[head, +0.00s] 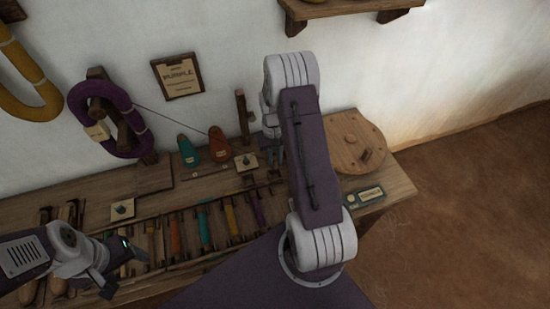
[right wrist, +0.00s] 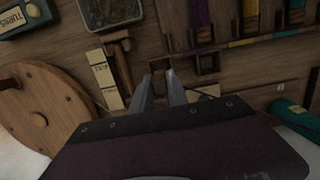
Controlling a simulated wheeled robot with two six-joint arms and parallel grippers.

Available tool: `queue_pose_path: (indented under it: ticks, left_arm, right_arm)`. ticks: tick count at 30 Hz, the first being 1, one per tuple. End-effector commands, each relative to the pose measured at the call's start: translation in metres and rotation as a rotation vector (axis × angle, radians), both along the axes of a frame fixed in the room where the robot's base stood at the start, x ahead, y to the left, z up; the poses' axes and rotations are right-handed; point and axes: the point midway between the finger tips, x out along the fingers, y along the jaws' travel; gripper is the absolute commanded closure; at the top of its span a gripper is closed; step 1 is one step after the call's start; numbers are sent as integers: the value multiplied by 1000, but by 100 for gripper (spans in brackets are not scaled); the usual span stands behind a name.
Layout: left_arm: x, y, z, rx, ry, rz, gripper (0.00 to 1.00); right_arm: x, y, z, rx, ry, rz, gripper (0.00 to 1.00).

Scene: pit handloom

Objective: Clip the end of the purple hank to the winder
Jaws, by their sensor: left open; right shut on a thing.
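The purple hank (head: 76,101) hangs on a wooden holder at the left of the bench. A thin dark thread runs from it down to the right, toward my right gripper, and is lost near the orange cone. My right gripper (head: 274,158) is low over the bench, partly hidden by my arm, and shut on the thread's end, too fine to make out; its fingers also show in the right wrist view (right wrist: 160,82). The winder's round wooden wheel (head: 345,137) is right of it, and also in the right wrist view (right wrist: 30,125). My left gripper (head: 112,275) is open and empty at the front left.
A green cone (head: 188,152) and an orange cone (head: 218,146) stand left of my right gripper, near a wooden post (head: 242,116). A rack of coloured bobbins (head: 204,228) fills the front. A counter box (head: 365,197) sits before the wheel.

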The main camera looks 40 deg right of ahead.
Motion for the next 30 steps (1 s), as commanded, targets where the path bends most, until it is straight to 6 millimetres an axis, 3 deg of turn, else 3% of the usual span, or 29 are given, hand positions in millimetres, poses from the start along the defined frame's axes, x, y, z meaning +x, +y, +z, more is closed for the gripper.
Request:
queue_pose_path:
  ticks: [1, 7, 15, 29, 30]
  left_arm:
    - [0, 0, -12, 0, 0, 0, 31]
    - [0, 0, -35, 0, 0, 0, 31]
    - [0, 0, -46, 0, 0, 0, 31]
    - [0, 0, -46, 0, 0, 0, 31]
    - [0, 0, -46, 0, 0, 0, 31]
  right_arm:
    - [0, 0, -12, 0, 0, 0, 100]
    - [0, 0, -38, 0, 0, 0, 100]
    - [0, 0, -63, 0, 1, 0, 100]
    - [0, 0, -65, 0, 0, 0, 100]
    - [0, 0, -65, 0, 0, 0, 75]
